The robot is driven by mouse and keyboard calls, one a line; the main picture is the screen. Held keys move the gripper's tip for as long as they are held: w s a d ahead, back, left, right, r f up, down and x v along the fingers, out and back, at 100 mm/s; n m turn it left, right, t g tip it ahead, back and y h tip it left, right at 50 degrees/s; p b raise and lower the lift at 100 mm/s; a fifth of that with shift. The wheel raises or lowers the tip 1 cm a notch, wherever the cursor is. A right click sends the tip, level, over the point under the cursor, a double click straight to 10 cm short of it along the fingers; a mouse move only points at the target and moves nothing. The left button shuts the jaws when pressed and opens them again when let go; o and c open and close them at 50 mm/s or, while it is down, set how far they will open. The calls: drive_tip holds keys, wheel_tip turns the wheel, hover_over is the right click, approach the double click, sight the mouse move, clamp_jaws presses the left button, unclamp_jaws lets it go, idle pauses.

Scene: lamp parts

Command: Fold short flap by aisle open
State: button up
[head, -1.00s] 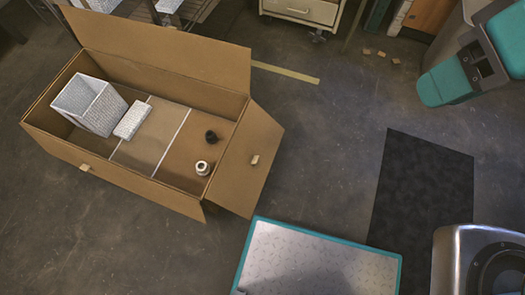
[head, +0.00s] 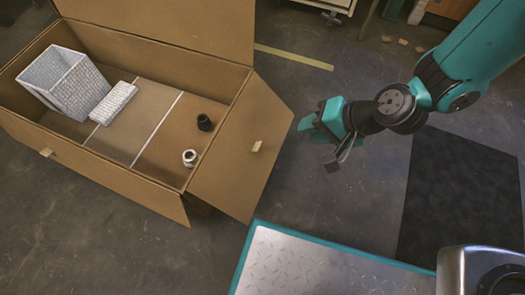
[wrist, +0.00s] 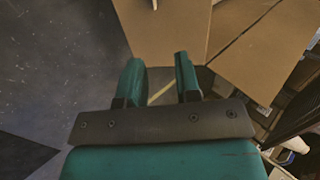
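The open cardboard box (head: 110,165) lies on the floor at the left of the head view. The short flap (head: 232,165) at its right end slants outward from the rim and bears a small tan tab (head: 256,146). The flap (wrist: 165,35) also fills the top middle of the wrist view. My gripper (head: 308,124) is just right of the flap, apart from it in the head view. In the wrist view its two fingers (wrist: 160,82) are spread, with floor and a yellow line showing between them. Nothing is held.
The box holds a white woven shade (head: 62,82), a white block (head: 113,102), a black fitting (head: 204,122) and a white fitting (head: 189,158). A long flap (head: 170,22) stands up at the back. My metal-topped base is below; a dark mat (head: 450,200) lies right.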

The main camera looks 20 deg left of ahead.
sight(257, 146)
drive_tip(key=b+x, duration=0.3)
drive_tip(key=x, duration=0.3)
drive_tip(key=b+x, duration=0.3)
drive_tip(key=x, duration=0.3)
drive_tip(key=d+b+x, duration=0.1)
drive_tip(key=b+x, duration=0.2)
drive_tip(key=x, duration=0.3)
drive_tip(key=shift+a+f, duration=0.3)
drive_tip(key=shift+f, duration=0.4)
clamp_jaws()
drive_tip(key=shift+r, duration=0.1)
